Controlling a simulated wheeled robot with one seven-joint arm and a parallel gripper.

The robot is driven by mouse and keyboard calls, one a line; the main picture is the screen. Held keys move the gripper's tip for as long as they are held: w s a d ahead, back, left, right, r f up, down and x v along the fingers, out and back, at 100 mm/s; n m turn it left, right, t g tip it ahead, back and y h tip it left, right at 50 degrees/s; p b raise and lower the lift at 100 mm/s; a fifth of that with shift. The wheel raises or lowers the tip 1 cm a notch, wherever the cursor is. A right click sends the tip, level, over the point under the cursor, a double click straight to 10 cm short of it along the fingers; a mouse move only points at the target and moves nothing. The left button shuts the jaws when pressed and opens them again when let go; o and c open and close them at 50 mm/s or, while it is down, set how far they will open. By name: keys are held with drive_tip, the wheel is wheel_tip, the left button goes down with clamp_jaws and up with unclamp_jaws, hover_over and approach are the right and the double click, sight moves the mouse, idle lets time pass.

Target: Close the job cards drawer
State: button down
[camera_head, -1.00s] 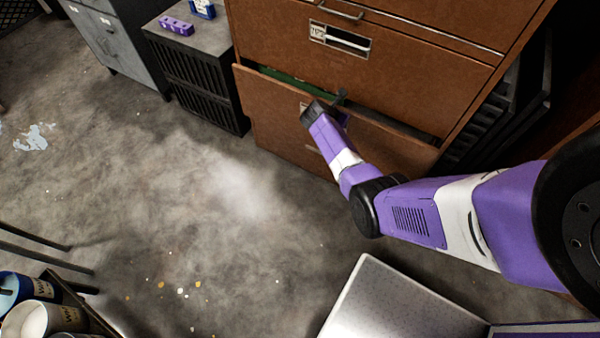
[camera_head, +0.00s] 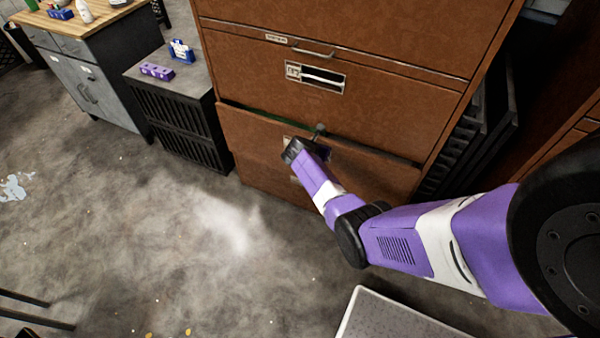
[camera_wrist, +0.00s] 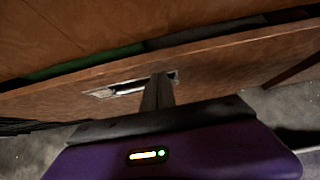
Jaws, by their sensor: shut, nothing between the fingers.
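The brown cabinet's low drawer (camera_head: 255,150) stands slightly open. A narrow dark gap with a green strip inside (camera_head: 262,119) shows along its top edge. I cannot read its label, so I cannot tell by name that it is the job cards drawer. My gripper (camera_head: 318,130) is shut and empty, at the upper middle of the drawer front. In the wrist view my gripper's fingers (camera_wrist: 158,92) reach the drawer front (camera_wrist: 225,70), beside its metal pull and label holder (camera_wrist: 125,88). Contact looks likely, but my wrist hides part of the handle.
The drawer above (camera_head: 380,100) looks shut. A black slatted cabinet (camera_head: 180,120) with a purple block (camera_head: 157,70) on top stands to the left. Dark racks (camera_head: 470,140) stand close on the right. The concrete floor (camera_head: 150,240) in front is open.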

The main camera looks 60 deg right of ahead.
drive_tip(key=a+f+p+v, duration=0.1)
drive_tip(key=p+v, duration=0.1)
drive_tip(key=v, duration=0.9)
drive_tip(key=c, duration=1.9)
unclamp_jaws()
drive_tip(key=shift+r, duration=0.1)
drive_tip(key=shift+o, duration=0.6)
drive_tip(key=s+d+f+m+b, duration=0.1)
drive_tip(key=s+f+b, duration=0.2)
drive_tip(key=f+b, duration=0.3)
drive_tip(key=s+d+f+m+y+b, duration=0.1)
drive_tip(key=s+f+b, duration=0.1)
drive_tip(key=f+b, duration=0.4)
drive_tip(key=shift+s+d+f+g, duration=0.3)
drive_tip(key=shift+s+d+f, duration=0.1)
drive_tip(key=shift+f, duration=0.55)
wheel_tip(320, 180, down, 13)
drive_tip(key=w+d+m+t+y+b, duration=0.15)
drive_tip(key=w+m+t+b, duration=0.35)
drive_tip(key=b, duration=1.1)
drive_tip(key=d+r+m+t+h+b, duration=0.45)
drive_tip(key=r+t, duration=0.25)
drive_tip(key=r, duration=0.5)
drive_tip(key=shift+n, duration=0.45)
drive_tip(key=x, duration=0.7)
drive_tip(key=shift+w+a+b, duration=0.2)
drive_tip(key=shift+w+b, duration=0.1)
drive_tip(key=shift+w, duration=0.35)
drive_tip(key=shift+c, duration=0.2)
